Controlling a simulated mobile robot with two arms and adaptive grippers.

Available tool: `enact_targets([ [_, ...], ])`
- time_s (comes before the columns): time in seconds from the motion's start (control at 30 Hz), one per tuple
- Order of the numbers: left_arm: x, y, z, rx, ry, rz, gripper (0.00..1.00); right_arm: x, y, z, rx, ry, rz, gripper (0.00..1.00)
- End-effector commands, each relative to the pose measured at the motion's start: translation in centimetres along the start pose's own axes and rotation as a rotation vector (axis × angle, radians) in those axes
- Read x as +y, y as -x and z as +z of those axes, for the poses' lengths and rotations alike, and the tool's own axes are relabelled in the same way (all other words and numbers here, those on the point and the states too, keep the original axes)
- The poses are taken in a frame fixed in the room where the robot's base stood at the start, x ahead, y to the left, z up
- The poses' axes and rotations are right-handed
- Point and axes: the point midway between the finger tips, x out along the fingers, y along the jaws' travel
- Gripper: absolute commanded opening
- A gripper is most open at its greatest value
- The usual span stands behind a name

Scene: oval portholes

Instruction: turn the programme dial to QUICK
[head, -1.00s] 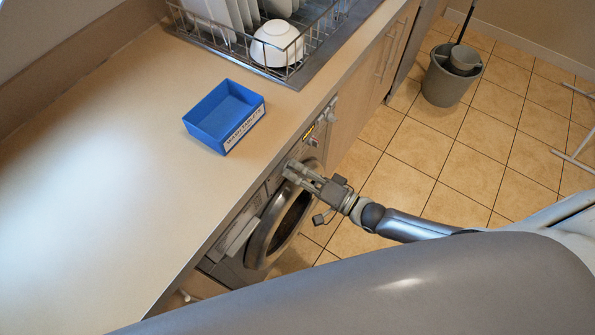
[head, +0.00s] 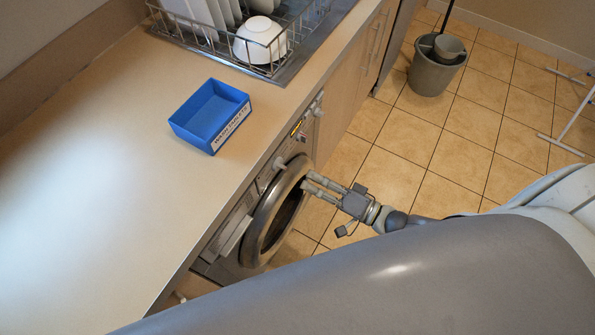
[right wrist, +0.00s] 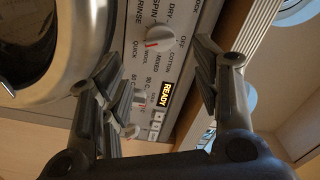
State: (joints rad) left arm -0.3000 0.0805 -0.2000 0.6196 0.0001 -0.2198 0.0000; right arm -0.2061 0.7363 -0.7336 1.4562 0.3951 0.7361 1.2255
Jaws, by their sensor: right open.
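The programme dial (right wrist: 160,38) is a pale round knob with a red mark on the washing machine's panel. In the right wrist view its red mark points left, towards the QUICK and WOOL lettering; I cannot tell exactly which. The dial also shows in the head view (head: 280,163), above the machine's door. My right gripper (head: 310,182) is open and empty, in front of the machine and apart from the dial. In the right wrist view its fingers (right wrist: 156,72) stand either side of the panel. A lit display (right wrist: 166,95) reads READY. My left gripper is out of view.
The round door (head: 275,212) bulges out below the panel. A blue tray (head: 210,117) and a dish rack (head: 277,68) stand on the worktop (head: 110,200). A bucket (head: 437,72) stands on the tiled floor.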

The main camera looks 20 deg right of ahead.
Motion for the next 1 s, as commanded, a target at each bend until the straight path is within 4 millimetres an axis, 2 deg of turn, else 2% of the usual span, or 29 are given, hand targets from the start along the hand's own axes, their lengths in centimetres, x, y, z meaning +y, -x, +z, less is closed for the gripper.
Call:
enact_targets([
  [0.1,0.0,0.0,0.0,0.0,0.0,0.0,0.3,0.0,2.0,0.0,-0.001,0.001,0.001,0.57],
  [0.3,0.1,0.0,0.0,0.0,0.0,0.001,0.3,0.0,3.6,0.0,-0.001,0.001,-0.001,0.57],
  [0.87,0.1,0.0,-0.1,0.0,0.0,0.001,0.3,0.1,3.7,0.0,0.0,0.004,0.002,0.57],
  [0.93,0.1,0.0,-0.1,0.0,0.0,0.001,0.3,0.9,3.7,0.1,0.003,0.027,0.025,0.57],
  [1.0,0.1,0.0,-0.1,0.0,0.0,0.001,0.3,3.0,3.7,0.4,0.006,0.087,0.086,0.57],
])
